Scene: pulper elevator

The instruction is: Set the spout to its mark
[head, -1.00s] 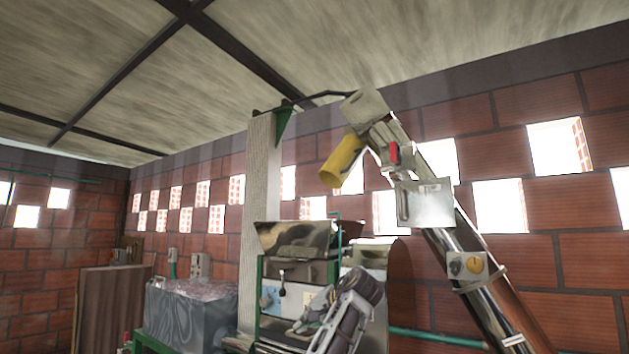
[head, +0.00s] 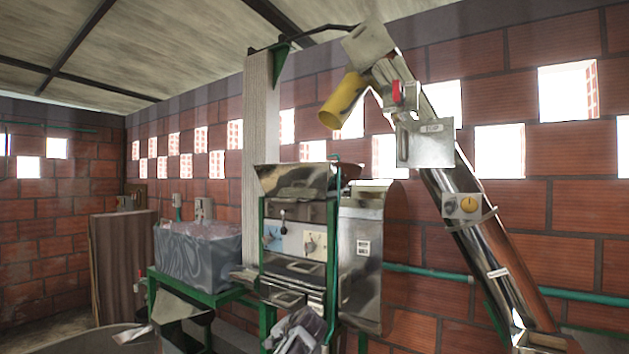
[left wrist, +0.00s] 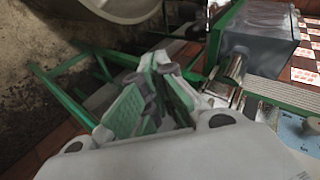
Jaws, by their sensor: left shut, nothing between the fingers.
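The spout (head: 342,103) is a yellow tube hanging from the top of the inclined steel elevator tube (head: 462,240). It tilts down to the left, above the pulper (head: 295,225). A red lever (head: 397,91) sits just right of it on the elevator head. I cannot make out a mark for the spout. My left gripper (head: 292,335) is low at the bottom edge in the head view, in front of the pulper and far below the spout. In the left wrist view its fingers (left wrist: 157,80) are together and empty. My right gripper is not in view.
A grey tank (head: 198,245) stands on a green frame (head: 205,296) left of the pulper. A pale post (head: 262,150) rises behind the pulper. A box with a yellow knob (head: 463,206) is on the elevator tube. A green pipe (head: 425,271) runs along the brick wall.

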